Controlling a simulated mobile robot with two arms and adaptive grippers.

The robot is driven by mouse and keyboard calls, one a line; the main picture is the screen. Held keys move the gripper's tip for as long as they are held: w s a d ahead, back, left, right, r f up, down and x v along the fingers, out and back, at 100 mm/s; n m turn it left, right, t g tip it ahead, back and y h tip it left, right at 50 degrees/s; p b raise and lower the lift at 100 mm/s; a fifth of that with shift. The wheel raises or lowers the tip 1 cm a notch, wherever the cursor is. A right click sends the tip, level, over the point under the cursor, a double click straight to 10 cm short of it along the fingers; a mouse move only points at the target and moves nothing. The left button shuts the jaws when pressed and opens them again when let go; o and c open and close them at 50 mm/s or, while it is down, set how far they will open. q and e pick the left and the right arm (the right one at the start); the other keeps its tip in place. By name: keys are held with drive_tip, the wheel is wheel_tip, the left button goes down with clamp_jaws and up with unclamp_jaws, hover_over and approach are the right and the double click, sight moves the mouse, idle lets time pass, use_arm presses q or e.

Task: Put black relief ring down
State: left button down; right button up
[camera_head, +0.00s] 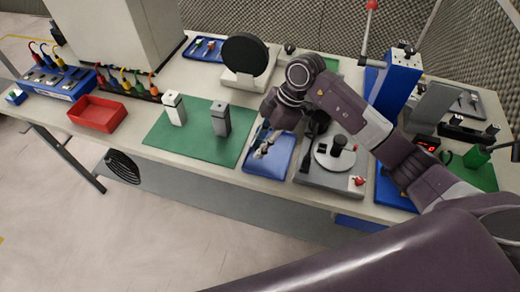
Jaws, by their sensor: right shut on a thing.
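My right arm reaches in from the right, and its gripper (264,142) is low over the blue tray (283,160) at the front middle of the bench. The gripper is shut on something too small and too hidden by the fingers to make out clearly. I cannot clearly identify the black relief ring, nor tell whether the held thing touches the tray. My left gripper is not in view.
A green mat (185,146) with two upright blocks lies left of the tray. A grey fixture with a round plate (328,158) stands close on its right. A black disc (245,54) stands behind.

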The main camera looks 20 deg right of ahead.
sight(255, 160)
wheel_tip(255, 160, down, 3)
drive_tip(key=o, duration=0.8)
drive_tip(key=shift+o, duration=0.2)
drive_tip(key=b+v, duration=0.1)
drive_tip(key=v, duration=1.1)
drive_tip(key=shift+b, duration=0.35)
